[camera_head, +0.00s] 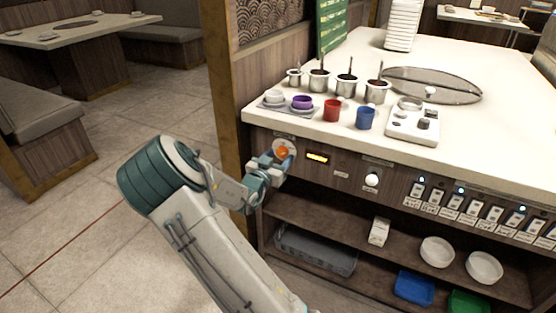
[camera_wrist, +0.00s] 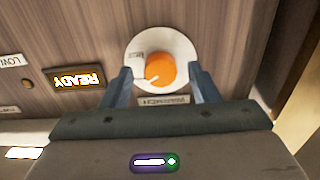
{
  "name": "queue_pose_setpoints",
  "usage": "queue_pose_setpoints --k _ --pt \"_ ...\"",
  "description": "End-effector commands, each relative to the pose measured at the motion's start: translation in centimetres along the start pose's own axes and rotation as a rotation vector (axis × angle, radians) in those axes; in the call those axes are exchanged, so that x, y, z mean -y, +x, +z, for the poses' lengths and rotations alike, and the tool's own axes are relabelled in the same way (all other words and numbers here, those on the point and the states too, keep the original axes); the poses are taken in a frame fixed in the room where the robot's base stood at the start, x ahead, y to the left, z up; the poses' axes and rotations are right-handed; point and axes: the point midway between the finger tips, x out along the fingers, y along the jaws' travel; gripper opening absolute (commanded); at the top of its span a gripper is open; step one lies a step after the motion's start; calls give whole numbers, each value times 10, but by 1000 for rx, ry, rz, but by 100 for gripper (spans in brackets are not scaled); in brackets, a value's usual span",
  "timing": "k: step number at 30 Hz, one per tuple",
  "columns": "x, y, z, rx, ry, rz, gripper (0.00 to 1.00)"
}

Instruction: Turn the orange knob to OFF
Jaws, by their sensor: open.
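The orange knob (camera_head: 282,152) sits on a pale round dial plate on the wooden front panel, below the counter's left end. In the wrist view the orange knob (camera_wrist: 160,70) has a white pointer line aimed toward the lower left of the picture. The dial plate (camera_wrist: 140,46) carries small lettering that I cannot read surely. My gripper (camera_head: 276,160) is at the panel, in front of the knob. In the wrist view my gripper's two fingers (camera_wrist: 160,78) are open, one on each side of the knob. A small gap shows between each finger and the knob.
A lit READY display (camera_wrist: 76,78) is beside the dial. A white knob (camera_head: 372,180) and several switches (camera_head: 470,205) line the panel to the right. Cups, sauce pots and a tray (camera_head: 262,106) stand on the counter above. Open shelves with bowls (camera_head: 437,251) are below.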

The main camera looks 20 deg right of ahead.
Motion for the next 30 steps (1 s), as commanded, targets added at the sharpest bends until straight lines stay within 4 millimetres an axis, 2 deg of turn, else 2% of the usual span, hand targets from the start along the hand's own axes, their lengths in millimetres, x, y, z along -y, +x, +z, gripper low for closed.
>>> queue_pose_setpoints --k 10,11,15,16,23,30 --pt "0 5 0 1 0 0 55" --pt "0 5 0 1 0 0 52" --pt "0 5 0 1 0 0 13" --pt "0 5 0 1 0 0 11" --pt "0 4 0 2 -11 0 11" --pt "-1 5 -2 2 -97 1 10"
